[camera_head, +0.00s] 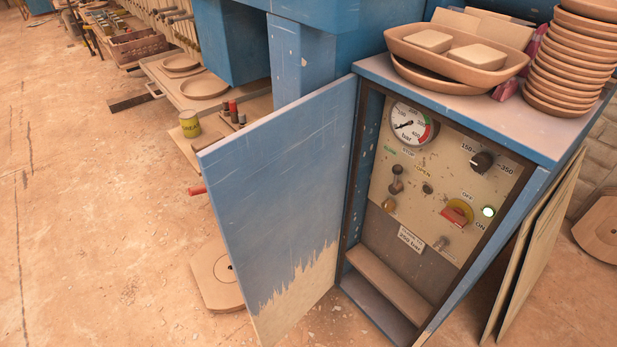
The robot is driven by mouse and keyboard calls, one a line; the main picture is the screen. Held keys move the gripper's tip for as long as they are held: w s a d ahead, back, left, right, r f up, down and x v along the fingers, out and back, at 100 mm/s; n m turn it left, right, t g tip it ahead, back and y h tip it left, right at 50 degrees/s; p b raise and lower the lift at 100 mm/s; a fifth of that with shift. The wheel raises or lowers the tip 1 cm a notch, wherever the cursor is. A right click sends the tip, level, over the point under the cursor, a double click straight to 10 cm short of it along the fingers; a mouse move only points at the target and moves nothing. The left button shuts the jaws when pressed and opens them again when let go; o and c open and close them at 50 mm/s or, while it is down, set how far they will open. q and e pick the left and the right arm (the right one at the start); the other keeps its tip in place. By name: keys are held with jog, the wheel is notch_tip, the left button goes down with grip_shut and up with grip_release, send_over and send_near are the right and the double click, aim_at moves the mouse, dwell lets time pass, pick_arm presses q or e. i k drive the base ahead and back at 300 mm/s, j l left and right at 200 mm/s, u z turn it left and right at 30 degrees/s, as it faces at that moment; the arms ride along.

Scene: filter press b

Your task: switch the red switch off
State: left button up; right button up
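The red switch (455,216) is a red rotary handle on a yellow base. It sits at the lower right of the beige control panel (411,190), inside an open blue cabinet. OFF is printed above it and ON to its lower right. The handle looks roughly horizontal, its right end towards the ON side, but I cannot tell its exact position. Neither of my grippers is in view.
The cabinet door (272,205) stands open to the left. The panel also carries a pressure gauge (411,125), a black knob (481,161) and a lever (396,180). Stacked bowls (569,65) and a tray stand on top. Boards lean at the right. Floor at the left is clear.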

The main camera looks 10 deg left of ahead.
aim_at(456, 215)
jog(key=j+z, duration=0.15)
jog(key=z, duration=0.35)
jog(key=j+z, duration=0.15)
jog(key=z, duration=0.35)
jog(key=j+z, duration=0.2)
jog(key=j, duration=0.25)
jog(key=k+j+z, duration=0.1)
jog(key=j+z, duration=0.15)
jog(key=j, duration=0.15)
jog(key=k+j+z, duration=0.2)
jog(key=j, duration=0.25)
jog(key=j+z, duration=0.2)
jog(key=j, duration=0.2)
jog(key=k+j, duration=0.15)
jog(key=j, duration=0.2)
jog(key=k+j, duration=0.1)
jog(key=j, duration=0.3)
jog(key=k+j, duration=0.15)
jog(key=j, duration=0.2)
jog(key=k+j+z, duration=0.1)
jog(key=j, duration=0.25)
